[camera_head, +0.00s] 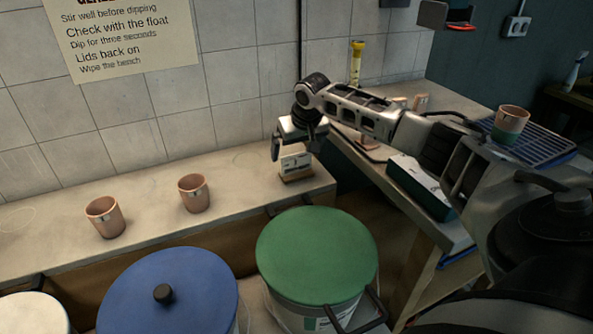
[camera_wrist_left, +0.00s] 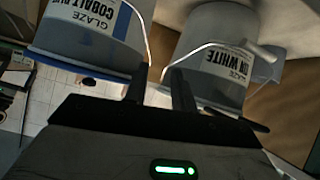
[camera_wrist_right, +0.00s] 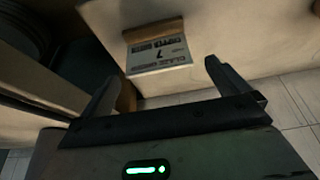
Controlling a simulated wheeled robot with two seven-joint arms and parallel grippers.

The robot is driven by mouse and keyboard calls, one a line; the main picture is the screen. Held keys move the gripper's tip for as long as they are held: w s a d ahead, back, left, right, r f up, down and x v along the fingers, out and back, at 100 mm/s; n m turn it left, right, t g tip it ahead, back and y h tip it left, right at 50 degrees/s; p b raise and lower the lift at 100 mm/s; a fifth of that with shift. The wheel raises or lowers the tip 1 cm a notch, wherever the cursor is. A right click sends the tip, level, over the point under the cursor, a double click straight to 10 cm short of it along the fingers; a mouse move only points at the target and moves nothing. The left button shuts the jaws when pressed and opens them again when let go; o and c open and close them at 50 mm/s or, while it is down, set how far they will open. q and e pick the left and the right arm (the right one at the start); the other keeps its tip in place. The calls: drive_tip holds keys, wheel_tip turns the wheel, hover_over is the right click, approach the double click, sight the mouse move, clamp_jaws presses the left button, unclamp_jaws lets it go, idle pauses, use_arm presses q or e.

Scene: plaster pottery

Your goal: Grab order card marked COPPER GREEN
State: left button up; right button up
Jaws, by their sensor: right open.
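The order card (camera_head: 294,163) is a small pale card in a wooden holder (camera_head: 299,177) near the right end of the wall bench. In the right wrist view the card (camera_wrist_right: 158,56) shows dark print upside down, with a 7 and small lettering that seems to include COPPER. My right gripper (camera_head: 294,147) is open right at the card's top. In its wrist view the fingers (camera_wrist_right: 163,85) are spread, with the card ahead between their lines; I see no grip on it. My left gripper (camera_wrist_left: 158,85) shows only in its own wrist view, with an empty gap between its fingers.
Two clay cups (camera_head: 105,217) (camera_head: 194,193) stand left on the bench. Green-lidded (camera_head: 317,255) and blue-lidded (camera_head: 170,292) buckets stand in front. The left wrist view shows buckets labelled cobalt blue (camera_wrist_left: 88,30) and white (camera_wrist_left: 213,58).

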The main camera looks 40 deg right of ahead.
sight(297, 158)
drive_tip(key=x, duration=0.4)
drive_tip(key=shift+s+f, duration=0.25)
drive_tip(key=shift+f, duration=0.2)
drive_tip(key=c, duration=0.9)
